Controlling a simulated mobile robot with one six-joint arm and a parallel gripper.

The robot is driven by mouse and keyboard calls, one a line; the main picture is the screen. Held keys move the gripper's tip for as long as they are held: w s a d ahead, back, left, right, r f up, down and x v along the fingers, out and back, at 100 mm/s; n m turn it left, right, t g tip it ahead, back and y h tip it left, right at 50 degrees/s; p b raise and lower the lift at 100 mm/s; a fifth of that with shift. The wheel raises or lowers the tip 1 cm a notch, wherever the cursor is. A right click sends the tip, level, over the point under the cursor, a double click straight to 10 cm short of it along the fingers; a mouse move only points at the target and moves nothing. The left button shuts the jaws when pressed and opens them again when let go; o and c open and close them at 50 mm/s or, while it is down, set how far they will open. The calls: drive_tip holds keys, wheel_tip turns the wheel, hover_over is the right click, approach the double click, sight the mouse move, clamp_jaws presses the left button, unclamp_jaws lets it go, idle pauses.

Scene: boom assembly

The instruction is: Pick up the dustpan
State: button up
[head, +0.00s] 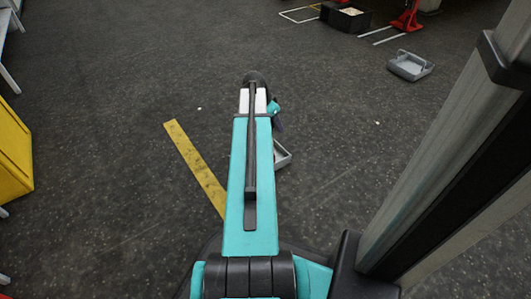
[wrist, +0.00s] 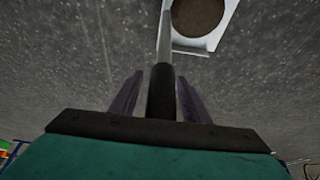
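The dustpan (wrist: 187,47) lies on the floor in the wrist view, a pale square pan with a round brown patch in it. Its thin light handle ends in a black grip (wrist: 161,92). My gripper (wrist: 160,77) has its two dark fingers apart, one on each side of the black grip, with a small gap showing on both sides. I cannot tell their height relative to the grip. In the head view, only a corner of the dustpan (head: 282,154) shows to the right of my teal arm, which hides the rest and most of my gripper.
A yellow strip (head: 190,160) lies on the floor left of my arm. A grey tray with a handle (head: 411,67) sits at the upper right. A black box (head: 350,18) and a red stand (head: 407,18) are at the back. A yellow box (head: 12,155) is at the left edge.

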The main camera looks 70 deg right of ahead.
clamp_jaws()
idle(1.1)
drive_tip(key=shift+r, duration=0.1)
